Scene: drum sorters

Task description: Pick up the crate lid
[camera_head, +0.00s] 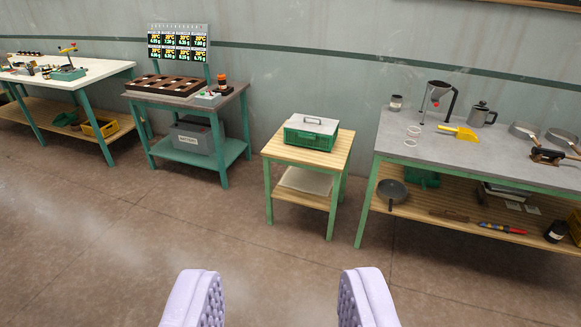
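The crate lid (312,125) is a light grey panel with a raised handle on its top. It lies on a green crate (305,138), which stands on a small wooden-topped side table (330,155) by the wall. My gripper (279,300) shows at the bottom of the picture as two lilac, ribbed fingers set wide apart. It is open, with nothing between the fingers, and it is well short of the table and the lid. Nothing hides the lid.
A grey-topped bench (480,150) with a funnel stand, jug, yellow scoop and pans stands to the right. A workstation (240,90) with a display panel (178,52) stands to the left, a white bench (100,72) farther left. The floor (190,225) before the tables is clear.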

